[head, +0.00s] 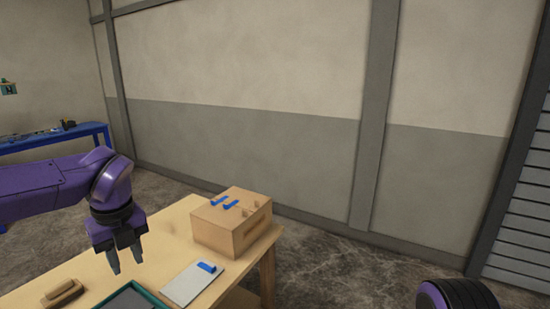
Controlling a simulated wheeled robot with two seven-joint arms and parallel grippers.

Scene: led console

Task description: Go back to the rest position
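My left gripper (128,259) hangs over the wooden table (170,237), pointing down. Its two fingers are apart with nothing between them. A wooden console box (222,236) stands on the table to the right of this gripper. It has blue switch-like parts (224,203) and small wooden pegs on its top. A purple and black part of my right arm (457,294) shows at the bottom right. My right gripper is not in view.
A light grey plate (186,287) with a blue piece (207,267) lies in front of the box. A green-rimmed tray (153,295) and a brown wooden object (62,293) are near the front edge. A blue bench (55,137) stands far left. The floor at right is clear.

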